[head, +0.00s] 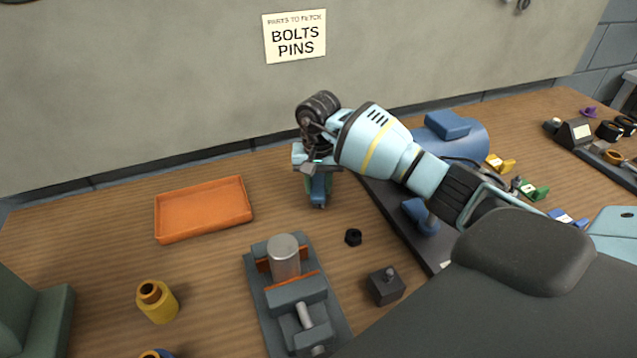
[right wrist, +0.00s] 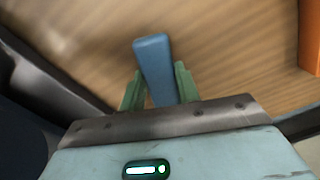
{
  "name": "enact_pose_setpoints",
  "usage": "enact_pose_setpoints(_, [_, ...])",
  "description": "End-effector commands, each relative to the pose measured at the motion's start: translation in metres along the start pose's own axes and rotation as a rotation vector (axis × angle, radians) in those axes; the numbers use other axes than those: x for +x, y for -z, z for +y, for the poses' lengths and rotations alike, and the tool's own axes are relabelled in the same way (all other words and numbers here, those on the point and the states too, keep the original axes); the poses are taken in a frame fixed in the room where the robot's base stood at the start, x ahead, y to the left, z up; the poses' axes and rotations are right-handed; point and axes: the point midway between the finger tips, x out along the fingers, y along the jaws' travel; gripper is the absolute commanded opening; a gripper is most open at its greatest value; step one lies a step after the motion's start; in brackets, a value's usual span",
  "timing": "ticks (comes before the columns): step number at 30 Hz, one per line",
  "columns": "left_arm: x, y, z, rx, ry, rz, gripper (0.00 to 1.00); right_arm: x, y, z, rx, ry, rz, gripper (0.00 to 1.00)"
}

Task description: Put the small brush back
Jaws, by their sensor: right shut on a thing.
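My right gripper (head: 316,186) is over the table near the back wall, left of the dark base plate. Its green fingers point down and are shut on a blue piece (head: 319,193), which looks like the handle of the small brush. In the right wrist view the blue piece (right wrist: 153,65) sticks out between the fingers of my right gripper (right wrist: 158,88), slightly tilted. No bristles show, so I cannot tell its other end. The gap between it and the table is unclear. My left gripper is not in view.
An empty orange tray (head: 203,210) lies to the left. A grey vise (head: 297,292) with a metal cylinder, a black nut (head: 353,237), a dark block (head: 386,287) and a yellow fitting (head: 157,301) stand in front. A blue casing (head: 468,141) and several coloured bits are right.

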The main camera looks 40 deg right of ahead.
Motion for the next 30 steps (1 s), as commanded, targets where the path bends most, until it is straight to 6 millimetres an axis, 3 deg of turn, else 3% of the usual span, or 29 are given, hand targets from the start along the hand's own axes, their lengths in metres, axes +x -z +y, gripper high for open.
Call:
enact_pose_setpoints(2, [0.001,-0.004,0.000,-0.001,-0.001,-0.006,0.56,0.004,0.000,0.000,0.000,-0.002,-0.001,0.11])
enact_pose_setpoints(3, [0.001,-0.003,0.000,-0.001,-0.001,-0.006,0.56,0.004,0.000,0.000,0.000,-0.001,-0.001,0.35])
enact_pose_setpoints(8, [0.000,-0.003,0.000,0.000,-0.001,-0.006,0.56,0.003,0.000,0.000,0.000,-0.001,-0.001,0.54])
enact_pose_setpoints(20, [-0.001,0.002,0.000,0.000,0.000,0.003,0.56,-0.007,0.001,0.000,0.000,0.002,0.002,0.54])
enact_pose_setpoints(30, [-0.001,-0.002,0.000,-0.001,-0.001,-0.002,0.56,-0.069,0.001,0.000,-0.001,0.002,0.004,0.54])
